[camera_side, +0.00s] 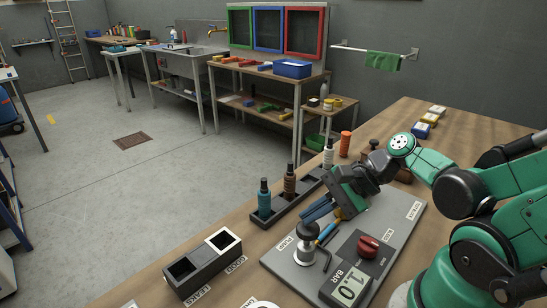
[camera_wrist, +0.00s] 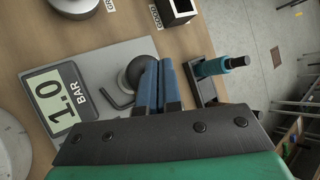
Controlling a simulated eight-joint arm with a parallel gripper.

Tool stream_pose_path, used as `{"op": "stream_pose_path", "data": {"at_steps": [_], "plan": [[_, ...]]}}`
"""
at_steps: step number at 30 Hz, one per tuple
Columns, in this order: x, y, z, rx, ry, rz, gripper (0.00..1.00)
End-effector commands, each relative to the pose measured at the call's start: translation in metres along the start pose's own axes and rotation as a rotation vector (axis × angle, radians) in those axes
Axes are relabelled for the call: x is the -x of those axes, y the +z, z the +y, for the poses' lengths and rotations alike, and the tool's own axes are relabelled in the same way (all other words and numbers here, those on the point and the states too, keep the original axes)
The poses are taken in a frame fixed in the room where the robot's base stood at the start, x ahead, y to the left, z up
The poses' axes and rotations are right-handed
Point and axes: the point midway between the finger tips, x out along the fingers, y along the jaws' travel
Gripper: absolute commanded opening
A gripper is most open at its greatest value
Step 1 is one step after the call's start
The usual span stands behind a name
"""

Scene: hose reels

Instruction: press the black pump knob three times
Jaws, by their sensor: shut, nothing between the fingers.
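The black pump knob (camera_side: 308,230) tops a pale metal pump body (camera_side: 306,251) beside the PUMP label on the grey plate (camera_side: 401,221). In the wrist view the knob (camera_wrist: 136,74) shows just left of my fingertips, partly covered by them. My gripper (camera_side: 307,213) is shut and empty, its blue fingers slanting down over the pump; it also shows in the wrist view (camera_wrist: 164,66). The fingertips look close above the knob, but I cannot tell whether they touch it.
A red knob (camera_side: 368,246) and a bent black rod (camera_side: 325,258) stand close to the pump. A dark rack with a teal bottle (camera_side: 264,198) and a brown bottle (camera_side: 289,181) lies behind.

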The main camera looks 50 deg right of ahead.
Motion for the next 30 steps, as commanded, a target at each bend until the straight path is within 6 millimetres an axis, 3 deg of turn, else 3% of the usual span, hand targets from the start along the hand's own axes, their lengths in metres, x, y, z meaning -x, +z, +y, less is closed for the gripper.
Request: {"op": "stream_pose_path", "data": {"at_steps": [30], "plan": [[-0.0090, -0.0052, 0.0108, 0.000, 0.000, 0.001, 0.00]]}}
